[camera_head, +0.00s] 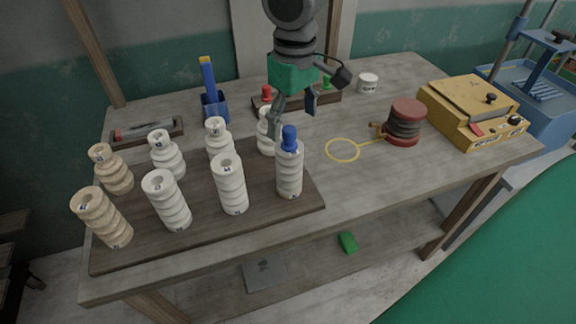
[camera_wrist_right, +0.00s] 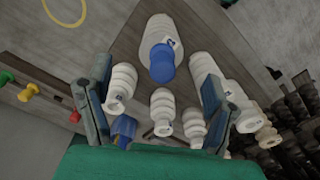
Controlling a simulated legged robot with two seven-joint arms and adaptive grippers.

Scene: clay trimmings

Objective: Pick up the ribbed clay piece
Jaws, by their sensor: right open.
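Several ribbed clay pieces stand upright in two rows on a dark board (camera_head: 262,210). Two are tan, at the left end: a front one (camera_head: 103,218) and a back one (camera_head: 111,170). The others are white, including a front one (camera_head: 230,186). The front right white piece (camera_head: 290,176) has a blue top; it also shows in the right wrist view (camera_wrist_right: 157,28). My right gripper (camera_head: 292,112) is open, pointing down by the back right white piece (camera_head: 267,139), which its left finger partly covers. Its jaws look empty. My left gripper is not in view.
Behind stand a blue holder (camera_head: 214,108), a rack with red and green knobs (camera_head: 327,97) and a white cup (camera_head: 368,83). To the right are a yellow loop tool (camera_head: 342,150), a dark red spool (camera_head: 405,121) and a yellow box (camera_head: 472,108). The table's front right is clear.

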